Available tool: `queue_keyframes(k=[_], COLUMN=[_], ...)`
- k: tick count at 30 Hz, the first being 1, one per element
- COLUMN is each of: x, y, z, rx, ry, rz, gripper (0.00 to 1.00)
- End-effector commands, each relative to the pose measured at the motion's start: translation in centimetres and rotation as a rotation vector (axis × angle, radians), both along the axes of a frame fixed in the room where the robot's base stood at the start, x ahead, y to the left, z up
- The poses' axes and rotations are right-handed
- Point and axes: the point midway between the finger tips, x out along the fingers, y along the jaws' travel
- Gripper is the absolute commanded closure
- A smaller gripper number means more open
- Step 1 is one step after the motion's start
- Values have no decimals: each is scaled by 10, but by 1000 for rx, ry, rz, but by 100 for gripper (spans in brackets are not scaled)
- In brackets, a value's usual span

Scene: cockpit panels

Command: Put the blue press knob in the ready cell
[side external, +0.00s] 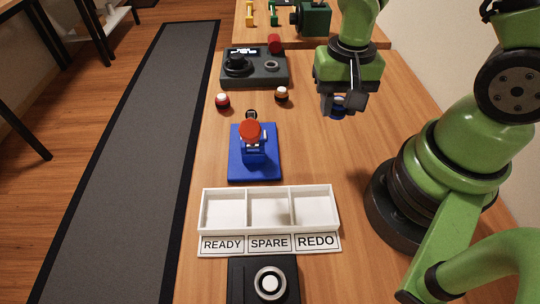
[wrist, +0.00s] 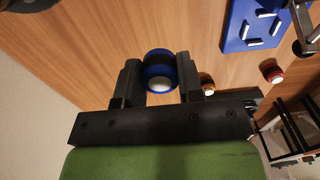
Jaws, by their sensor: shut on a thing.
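The blue press knob (wrist: 158,70), a blue ring with a pale centre, sits between the two fingers of my gripper (wrist: 160,82) in the wrist view. My gripper is shut on it. In the side view my gripper (side external: 339,112) holds the knob (side external: 337,101) over the right part of the table, behind the tray and apart from it. The white tray (side external: 269,189) has three compartments in a row. The ready cell (side external: 224,210) is the left one, above the READY label, and looks empty. The spare and redo cells look empty too.
A blue base (side external: 240,172) with a red-topped fixture (side external: 250,131) stands behind the tray. A red knob (side external: 222,101) and another small knob (side external: 282,94) stand near a dark control panel (side external: 254,80). A black box with a round button (side external: 245,282) is in front.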

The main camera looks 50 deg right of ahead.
Motion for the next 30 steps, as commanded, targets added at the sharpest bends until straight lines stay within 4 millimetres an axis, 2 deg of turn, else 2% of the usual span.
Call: queue_keyframes(k=[5,13,24,30], x=[1,2,1,29], y=[0,0,0,34], z=[10,65,121,122], rx=[0,-1,-1,-1], ry=[-6,-17,-10,-1], rz=[1,0,1,9], gripper=[93,93,93,93])
